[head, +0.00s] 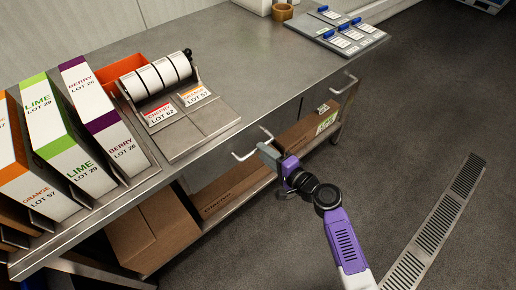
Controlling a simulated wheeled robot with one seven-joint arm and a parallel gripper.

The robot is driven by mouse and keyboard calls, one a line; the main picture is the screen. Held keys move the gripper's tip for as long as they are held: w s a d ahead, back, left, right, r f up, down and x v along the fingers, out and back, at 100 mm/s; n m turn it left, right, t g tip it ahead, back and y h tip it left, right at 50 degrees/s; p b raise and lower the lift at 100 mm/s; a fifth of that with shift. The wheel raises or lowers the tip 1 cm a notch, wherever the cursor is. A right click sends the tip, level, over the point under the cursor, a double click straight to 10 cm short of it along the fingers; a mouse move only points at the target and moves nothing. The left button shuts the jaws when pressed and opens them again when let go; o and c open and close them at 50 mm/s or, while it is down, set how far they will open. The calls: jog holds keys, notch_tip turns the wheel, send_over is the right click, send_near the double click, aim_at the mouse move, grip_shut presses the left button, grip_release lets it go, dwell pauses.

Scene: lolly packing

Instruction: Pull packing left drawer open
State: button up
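Two pale bar handles stick out below the front edge of the metal table. The left drawer handle (250,149) is near the middle of the picture, and the right drawer handle (345,87) is farther along the edge. The drawer fronts are mostly hidden under the tabletop, and no opened drawer shows. My gripper (267,152), on a purple and white arm, is at the right end of the left handle. I cannot tell whether it touches the handle, or whether its small grey fingers are open or shut.
The metal table (250,70) bears upright lolly cartons (62,135), a label roll dispenser (157,76), an orange bin (117,70) and a grey board with blue clips (338,36). Cardboard boxes (150,228) lie on the shelf below. The floor around the drain grate (437,226) is clear.

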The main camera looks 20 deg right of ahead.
jog(key=shift+x, duration=1.75)
grip_shut()
